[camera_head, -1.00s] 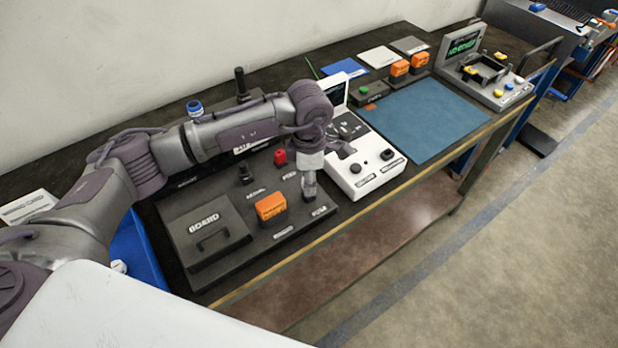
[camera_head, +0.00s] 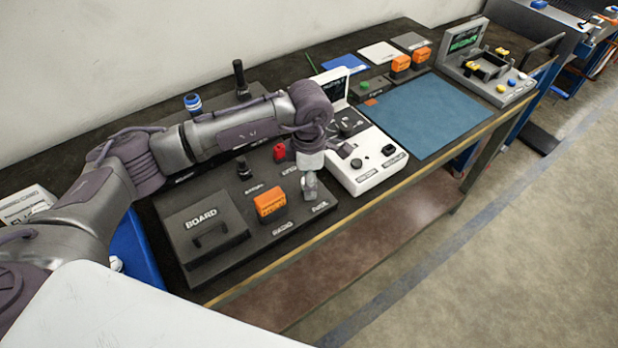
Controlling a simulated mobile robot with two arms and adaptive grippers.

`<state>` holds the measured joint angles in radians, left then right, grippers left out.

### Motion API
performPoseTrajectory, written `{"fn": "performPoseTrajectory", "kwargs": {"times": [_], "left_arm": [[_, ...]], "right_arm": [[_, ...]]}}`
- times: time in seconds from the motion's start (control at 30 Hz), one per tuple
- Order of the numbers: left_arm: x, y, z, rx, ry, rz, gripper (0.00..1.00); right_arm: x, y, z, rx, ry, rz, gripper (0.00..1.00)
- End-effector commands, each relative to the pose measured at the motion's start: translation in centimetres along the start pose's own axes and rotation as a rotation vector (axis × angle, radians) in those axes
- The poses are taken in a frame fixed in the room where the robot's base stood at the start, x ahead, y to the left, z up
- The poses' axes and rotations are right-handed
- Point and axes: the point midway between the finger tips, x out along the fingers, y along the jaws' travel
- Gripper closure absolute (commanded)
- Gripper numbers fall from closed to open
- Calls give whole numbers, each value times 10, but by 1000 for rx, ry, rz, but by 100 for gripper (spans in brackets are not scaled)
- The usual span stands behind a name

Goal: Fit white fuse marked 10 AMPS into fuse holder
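My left gripper (camera_head: 310,188) points down over the front right part of the dark board panel (camera_head: 240,262), beside a label that seems to read FUSE. It is small and seen from above, so I cannot tell whether its fingers are open or shut. No white fuse can be made out; it may be hidden at the fingers. The fuse holder cannot be made out either; the gripper may cover it. My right gripper is not in view.
On the panel are an orange block (camera_head: 270,203), a red part (camera_head: 280,151) and a raised BOARD cover (camera_head: 206,226). A white device (camera_head: 370,172) stands close right of the gripper. A blue mat (camera_head: 425,115) lies clear beyond it.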

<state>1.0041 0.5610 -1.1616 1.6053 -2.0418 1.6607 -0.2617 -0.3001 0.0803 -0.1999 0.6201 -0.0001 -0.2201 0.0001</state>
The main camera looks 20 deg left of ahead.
Motion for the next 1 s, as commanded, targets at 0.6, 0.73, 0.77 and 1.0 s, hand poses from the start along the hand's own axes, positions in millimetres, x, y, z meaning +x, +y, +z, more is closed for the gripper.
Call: {"fn": "performPoseTrajectory", "kwargs": {"times": [0.6, 0.73, 0.77, 1.0], "left_arm": [[-50, 1, 1, 0, -3, 5, 37], [-78, 1, 1, 0, -2, 3, 37], [-84, 1, 0, 0, -2, 4, 37], [-115, 0, 0, 1, -1, 1, 37]], "right_arm": [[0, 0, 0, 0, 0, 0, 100], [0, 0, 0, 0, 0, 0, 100], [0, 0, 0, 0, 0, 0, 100], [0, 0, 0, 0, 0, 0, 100]]}}
